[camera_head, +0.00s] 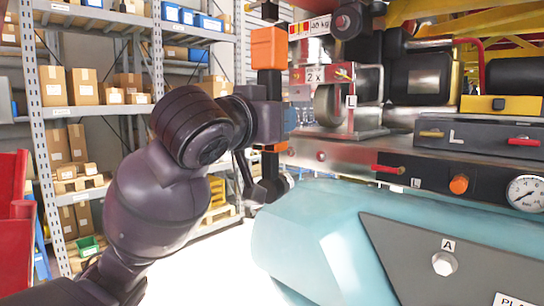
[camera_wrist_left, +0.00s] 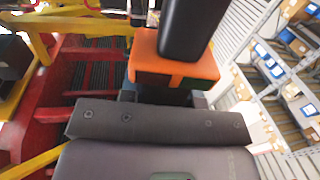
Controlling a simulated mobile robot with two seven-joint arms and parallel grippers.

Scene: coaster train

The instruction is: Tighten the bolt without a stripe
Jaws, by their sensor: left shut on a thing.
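A hex bolt (camera_head: 443,263) sits on a grey plate (camera_head: 400,250) marked A, on the teal housing (camera_head: 310,225); I can make out no stripe on it. My left gripper (camera_head: 272,115) is shut on an orange and black tool (camera_head: 268,48), held roughly upright left of the machine, well apart from the bolt. In the left wrist view the tool's orange block (camera_wrist_left: 175,68) and black shaft (camera_wrist_left: 187,28) stand beyond the gripper (camera_wrist_left: 165,95). My right gripper is not in view.
Dark panels above the housing carry red-handled levers (camera_head: 390,169), an orange knob (camera_head: 459,184) and a gauge (camera_head: 525,192). A metal roller (camera_head: 329,103) sits above them. Shelves with boxes (camera_head: 85,88) stand behind at left. A red object (camera_head: 15,210) is at the left edge.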

